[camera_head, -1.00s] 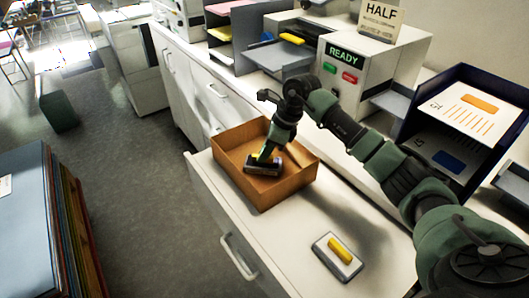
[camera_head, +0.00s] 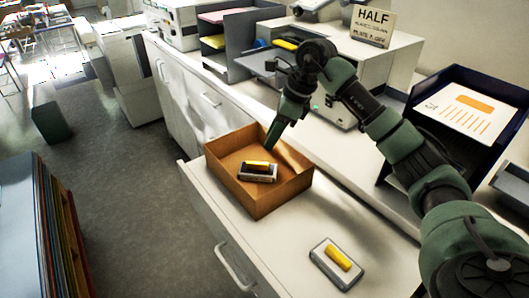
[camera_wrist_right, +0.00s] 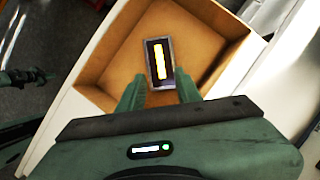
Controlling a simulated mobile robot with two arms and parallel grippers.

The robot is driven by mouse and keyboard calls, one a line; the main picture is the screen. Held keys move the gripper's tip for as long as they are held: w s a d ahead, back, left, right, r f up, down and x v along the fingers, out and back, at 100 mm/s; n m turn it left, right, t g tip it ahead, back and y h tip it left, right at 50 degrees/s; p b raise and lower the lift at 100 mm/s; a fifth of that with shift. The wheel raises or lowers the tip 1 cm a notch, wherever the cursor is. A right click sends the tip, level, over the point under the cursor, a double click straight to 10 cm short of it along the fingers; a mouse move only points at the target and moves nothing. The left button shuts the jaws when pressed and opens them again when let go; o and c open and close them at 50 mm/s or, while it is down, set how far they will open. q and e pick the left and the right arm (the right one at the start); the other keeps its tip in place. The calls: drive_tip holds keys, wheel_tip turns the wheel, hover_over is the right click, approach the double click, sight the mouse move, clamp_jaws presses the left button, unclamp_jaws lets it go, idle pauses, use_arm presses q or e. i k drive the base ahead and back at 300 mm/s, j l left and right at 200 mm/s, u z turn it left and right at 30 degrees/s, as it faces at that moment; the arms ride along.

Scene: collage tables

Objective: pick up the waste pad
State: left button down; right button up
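A dark-framed pad with a yellow handle (camera_head: 258,164) lies on the floor of an open brown box (camera_head: 262,202) on the counter. In the right wrist view the pad (camera_wrist_right: 159,64) lies beyond and between the fingertips, apart from them. A second, light grey pad with a yellow handle (camera_head: 337,263) lies on the bare counter at the lower right. No label shows which pad is the waste pad. My right gripper (camera_head: 270,146) is above the box. In the right wrist view its fingers (camera_wrist_right: 160,92) stand apart and empty. My left gripper does not show clearly in either view.
The box walls stand around the dark pad. A dark tray rack (camera_head: 455,110) with a printed sheet stands at the right. A machine with a "HALF" sign (camera_head: 373,25) and grey paper trays (camera_head: 245,38) stand behind. The counter around the grey pad is clear.

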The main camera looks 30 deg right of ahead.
sight(336, 263)
drive_tip(key=k+j, duration=1.2)
drive_tip(key=j, duration=0.2)
